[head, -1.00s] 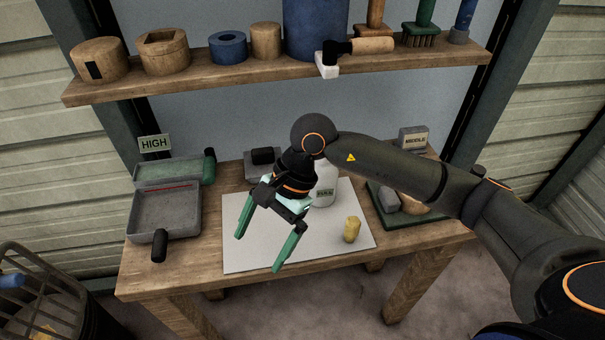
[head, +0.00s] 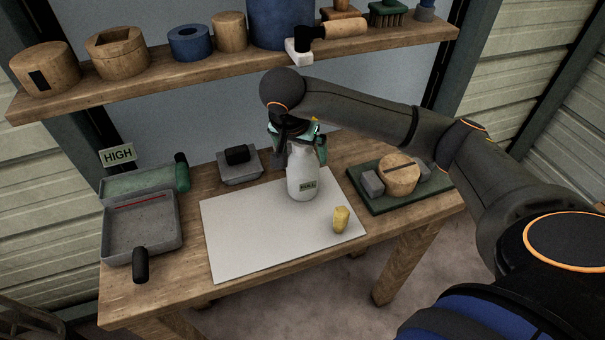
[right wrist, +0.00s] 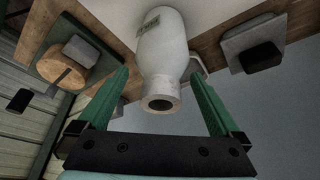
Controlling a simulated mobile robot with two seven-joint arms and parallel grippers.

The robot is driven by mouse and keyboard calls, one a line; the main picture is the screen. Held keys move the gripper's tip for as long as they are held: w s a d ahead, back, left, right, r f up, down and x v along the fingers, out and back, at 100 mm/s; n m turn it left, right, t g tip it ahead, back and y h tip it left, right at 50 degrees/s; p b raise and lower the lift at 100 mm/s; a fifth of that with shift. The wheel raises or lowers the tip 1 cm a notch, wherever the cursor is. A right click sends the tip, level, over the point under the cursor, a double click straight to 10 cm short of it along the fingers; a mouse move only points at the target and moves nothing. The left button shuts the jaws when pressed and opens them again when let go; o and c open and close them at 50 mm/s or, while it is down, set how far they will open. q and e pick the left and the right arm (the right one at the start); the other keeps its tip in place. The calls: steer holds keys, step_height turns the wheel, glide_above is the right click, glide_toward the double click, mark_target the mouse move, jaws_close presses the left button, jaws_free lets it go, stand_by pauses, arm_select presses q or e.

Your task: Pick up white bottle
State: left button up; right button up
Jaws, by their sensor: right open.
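The white bottle (head: 303,172) stands upright on the white sheet (head: 235,235), with a small dark-lettered label on its front. My right gripper (head: 300,145) is at the bottle's top, partly behind it in the head view. In the right wrist view the bottle (right wrist: 163,60) lies between the two green fingers (right wrist: 160,95), its open neck facing the palm. The fingers are spread, with a visible gap to the bottle on both sides. My left gripper is not in view.
A yellow piece (head: 341,219) stands on the sheet, right of the bottle. A green board (head: 420,190) with wooden and grey blocks is at right. A grey block with a black top (head: 239,165) is behind left. A grey tray (head: 142,228) is at left. A shelf (head: 160,82) hangs behind.

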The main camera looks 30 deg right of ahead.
steer(key=x, duration=0.5)
steer(key=shift+s+a+f, duration=0.1)
steer(key=shift+a+f, duration=0.2)
steer(key=shift+f, duration=0.05)
steer(key=shift+r, duration=0.15)
jaws_close()
stand_by(0.4)
